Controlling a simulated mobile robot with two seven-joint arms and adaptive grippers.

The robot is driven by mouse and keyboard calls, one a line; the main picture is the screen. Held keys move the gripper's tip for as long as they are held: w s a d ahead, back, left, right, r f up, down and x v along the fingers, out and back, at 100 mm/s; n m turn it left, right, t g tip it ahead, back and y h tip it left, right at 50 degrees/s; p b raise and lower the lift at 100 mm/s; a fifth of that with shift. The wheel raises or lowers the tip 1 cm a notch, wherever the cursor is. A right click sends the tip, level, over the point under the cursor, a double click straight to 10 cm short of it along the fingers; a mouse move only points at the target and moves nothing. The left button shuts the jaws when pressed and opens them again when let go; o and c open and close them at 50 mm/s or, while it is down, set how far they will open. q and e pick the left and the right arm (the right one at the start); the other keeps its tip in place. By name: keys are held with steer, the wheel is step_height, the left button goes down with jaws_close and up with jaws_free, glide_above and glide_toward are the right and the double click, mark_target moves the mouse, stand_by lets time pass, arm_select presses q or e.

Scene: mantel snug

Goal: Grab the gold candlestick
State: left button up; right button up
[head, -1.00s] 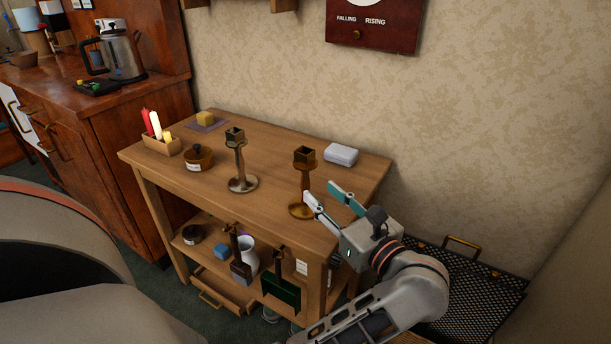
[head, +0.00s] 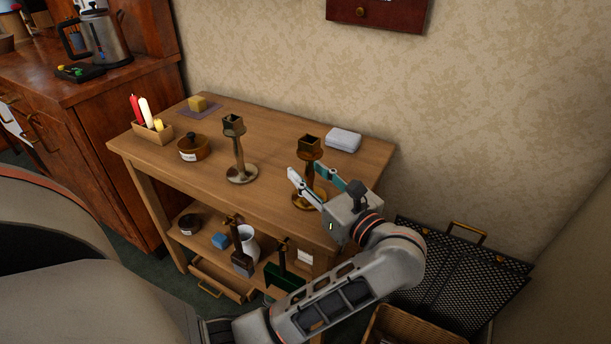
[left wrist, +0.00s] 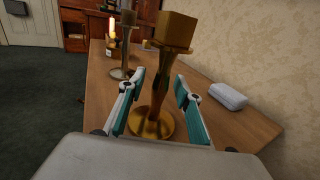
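The gold candlestick (head: 309,147) stands upright near the right front of the small wooden table (head: 275,135). It has a square cup and a round base. My left gripper (head: 305,172) is open at its stem, with one finger on each side in the picture. In the left wrist view the gold candlestick (left wrist: 172,35) rises between the two spread fingers (left wrist: 158,88), with a gap on both sides. I cannot tell how deep the stem lies between them. My right gripper is not in view.
A duller candlestick (head: 238,152) stands left of the gold one. A pale box (head: 343,140), a round pot (head: 193,149) and a candle tray (head: 153,132) also stand on the tabletop. A wicker basket (head: 400,328) and black mesh screen (head: 455,275) are at the right.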

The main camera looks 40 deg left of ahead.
arm_select(q)
steer(key=shift+d, duration=0.1)
jaws_close()
